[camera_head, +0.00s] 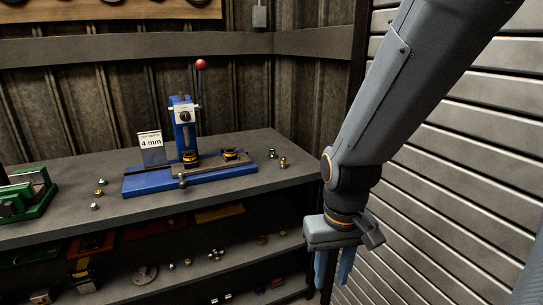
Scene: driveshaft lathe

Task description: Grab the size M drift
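I cannot pick out the size M drift; no size letter is readable on any part in view. Several small metal parts lie on the grey workbench (240,178), some left of the blue press (184,125) and some at its right end, too small to identify. More small parts lie on the lower shelf. My gripper (333,270) hangs pointing down at the right, in front of the slatted wall and clear of the bench's right end. Its two blue fingers are apart with nothing seen between them; the fingertips are near the shelf's height in the picture.
The press has a red-knobbed lever (201,64) and a blue base on the bench. A green vise-like device (27,193) is at the left edge. The slatted wall (460,190) is close on the right.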

